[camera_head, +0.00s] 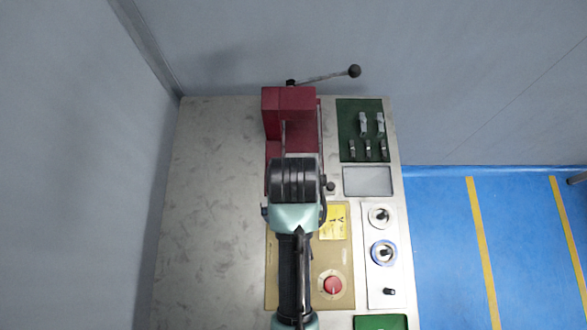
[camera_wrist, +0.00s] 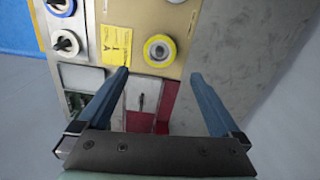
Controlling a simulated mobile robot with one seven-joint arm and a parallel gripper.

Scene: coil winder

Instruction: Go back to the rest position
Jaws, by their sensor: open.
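My gripper (camera_wrist: 160,73) shows in the wrist view with its two blue fingers spread wide and nothing between them. It is over the coil winder, with the beige panel (camera_wrist: 178,18) and the red part (camera_wrist: 140,122) beyond the fingers. In the head view my arm reaches up from the bottom over the machine and hides the fingers. The red block (camera_head: 289,110) of the winder stands at the back, with a black-knobbed lever (camera_head: 354,71) reaching right.
A round yellow-ringed part (camera_wrist: 159,50) sits on the panel beside a yellow label (camera_head: 333,222). A red button (camera_head: 333,285), knobs (camera_head: 383,253) and green switch panel (camera_head: 360,140) line the right side. The grey tabletop (camera_head: 215,200) is bare on the left. Walls stand behind and left.

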